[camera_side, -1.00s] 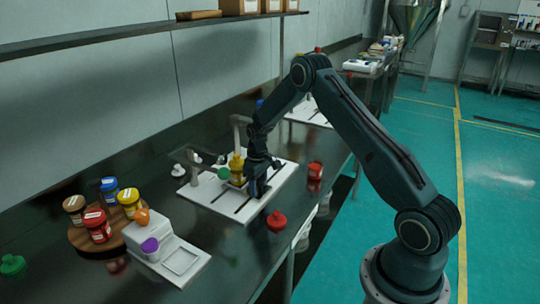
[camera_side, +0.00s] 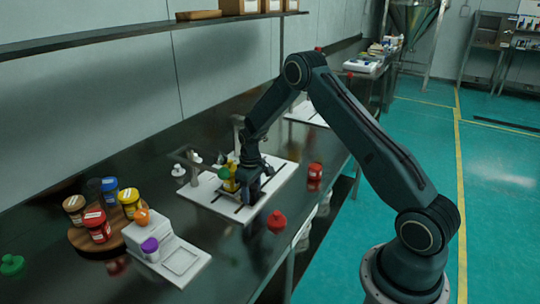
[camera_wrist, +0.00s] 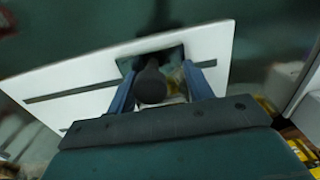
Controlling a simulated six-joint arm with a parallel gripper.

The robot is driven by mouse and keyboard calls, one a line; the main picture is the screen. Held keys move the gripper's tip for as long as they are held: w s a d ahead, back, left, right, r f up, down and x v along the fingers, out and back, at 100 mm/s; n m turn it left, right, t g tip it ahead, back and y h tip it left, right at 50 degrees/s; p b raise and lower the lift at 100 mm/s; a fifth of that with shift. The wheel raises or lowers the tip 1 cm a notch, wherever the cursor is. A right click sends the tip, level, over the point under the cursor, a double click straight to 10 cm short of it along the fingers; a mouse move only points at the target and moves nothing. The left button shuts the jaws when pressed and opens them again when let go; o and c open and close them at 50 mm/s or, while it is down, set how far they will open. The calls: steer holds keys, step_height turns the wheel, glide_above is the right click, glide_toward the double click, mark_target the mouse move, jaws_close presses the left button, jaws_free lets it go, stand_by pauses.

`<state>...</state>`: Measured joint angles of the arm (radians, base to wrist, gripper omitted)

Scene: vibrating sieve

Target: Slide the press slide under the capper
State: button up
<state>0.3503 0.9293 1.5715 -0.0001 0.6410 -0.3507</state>
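A white base plate (camera_side: 270,188) with dark slots lies on the dark bench. A yellow jar (camera_side: 230,180) stands on it, partly behind my gripper, beside a green round piece (camera_side: 223,173). My gripper (camera_side: 252,190) is low over the plate, right of the jar. In the wrist view its blue fingers (camera_wrist: 158,78) stand apart on either side of a dark round knob (camera_wrist: 151,86), with a gap visible on the right. The press slide itself is mostly hidden.
A red cap (camera_side: 277,221) and a red jar (camera_side: 315,172) sit near the front bench edge. A wooden round board with several jars (camera_side: 97,226) and a white stepped block (camera_side: 160,241) stand at the left. White caps (camera_side: 179,171) lie behind the plate.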

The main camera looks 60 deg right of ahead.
steer(key=shift+a, duration=1.75)
steer(key=o, duration=1.1)
steer(key=shift+r, duration=0.1)
steer(key=shift+w+r, duration=0.1)
steer(key=shift+r, duration=3.1)
steer(key=shift+a+r, duration=0.15)
steer(key=shift+r, duration=1.15)
steer(key=shift+c, duration=0.7)
